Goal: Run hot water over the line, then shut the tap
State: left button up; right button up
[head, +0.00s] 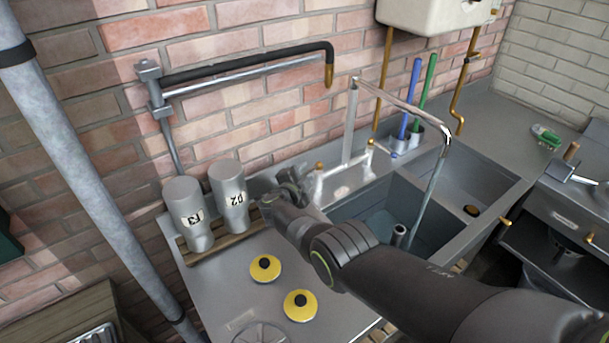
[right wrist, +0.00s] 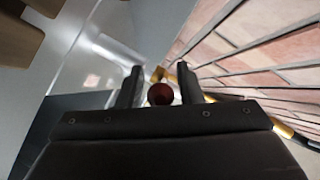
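The tap (head: 350,120) stands behind the sink (head: 452,225), its long spout reaching over the basins. A stream of water (head: 428,190) falls from the spout into the near basin, by a short grey cylinder (head: 400,235). My right gripper (head: 292,182) is at the left side of the tap base. In the right wrist view the fingers of my right gripper (right wrist: 159,88) are apart, with a dark red round knob (right wrist: 160,95) between or just beyond them; contact cannot be told. In the head view my gripper hides the knob. My left gripper is not in view.
Two grey canisters (head: 188,215) (head: 229,196) stand on a wooden rack left of my right gripper. Two yellow discs (head: 265,268) (head: 300,305) lie on the counter. A blue brush (head: 410,98) and a green brush (head: 429,80) stand in cups behind the sink.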

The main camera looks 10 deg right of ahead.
jog(key=shift+d, duration=0.1)
jog(key=shift+r, duration=0.2)
jog(key=shift+r+p, duration=0.65)
jog(key=shift+p, duration=0.15)
notch_tip(320, 180, up, 8)
jog(key=p, duration=0.6)
jog(key=shift+s, duration=0.1)
jog(key=shift+a+r+p, duration=0.2)
jog(key=shift+p, duration=0.1)
jog(key=shift+d, duration=0.1)
dwell(5.4)
